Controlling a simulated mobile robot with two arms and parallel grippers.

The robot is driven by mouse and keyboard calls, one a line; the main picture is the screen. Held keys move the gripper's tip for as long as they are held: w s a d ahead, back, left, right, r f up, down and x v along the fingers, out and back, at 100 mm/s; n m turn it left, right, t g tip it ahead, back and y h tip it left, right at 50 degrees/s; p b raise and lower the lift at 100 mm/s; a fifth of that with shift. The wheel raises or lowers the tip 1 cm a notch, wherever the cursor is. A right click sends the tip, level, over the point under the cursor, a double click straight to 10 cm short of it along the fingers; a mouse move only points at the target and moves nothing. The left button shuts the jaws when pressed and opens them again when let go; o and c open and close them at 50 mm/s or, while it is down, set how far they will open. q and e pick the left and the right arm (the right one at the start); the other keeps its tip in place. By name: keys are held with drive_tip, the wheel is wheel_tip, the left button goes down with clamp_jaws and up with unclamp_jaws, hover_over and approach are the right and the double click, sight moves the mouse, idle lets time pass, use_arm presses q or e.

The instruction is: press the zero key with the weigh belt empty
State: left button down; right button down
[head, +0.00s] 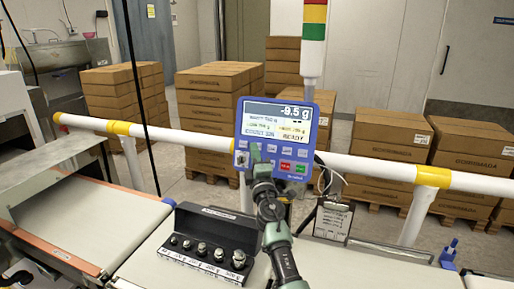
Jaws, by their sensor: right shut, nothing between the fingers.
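The blue control panel (240,128) faces me with its screen (279,120) lit. It reads -9.5 g, with READY below. Its lower part has a row of small keys, a red key (285,166) and a green key (300,168); the zero key's label is too small to read. My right gripper (257,152) is shut and empty, its tip in front of the panel's lower left keys and covering some; contact cannot be told. A dark part at the lower left edge looks like my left gripper (15,278), mostly cut off.
The left belt (100,215) is bare. A clipboard (332,220) stands right of my arm. A white rail (375,165) runs behind, with stacked cartons (390,130) beyond.

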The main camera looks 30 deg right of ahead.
drive_tip(key=shift+d, duration=0.1)
idle(0.3)
drive_tip(key=shift+w+d+f+b, duration=0.15)
drive_tip(key=shift+w+d+b, duration=0.1)
drive_tip(key=shift+w+b, duration=0.05)
drive_tip(key=shift+w+d+f+b, duration=0.1)
drive_tip(key=shift+w+d+b, duration=0.15)
drive_tip(key=shift+d+b, duration=0.1)
idle(0.7)
drive_tip(key=shift+s+a, duration=0.1)
drive_tip(key=shift+a, duration=0.05)
drive_tip(key=shift+s+a+r+p, duration=0.25)
drive_tip(key=shift+s+a+p, duration=0.25)
drive_tip(key=shift+p, duration=0.1)
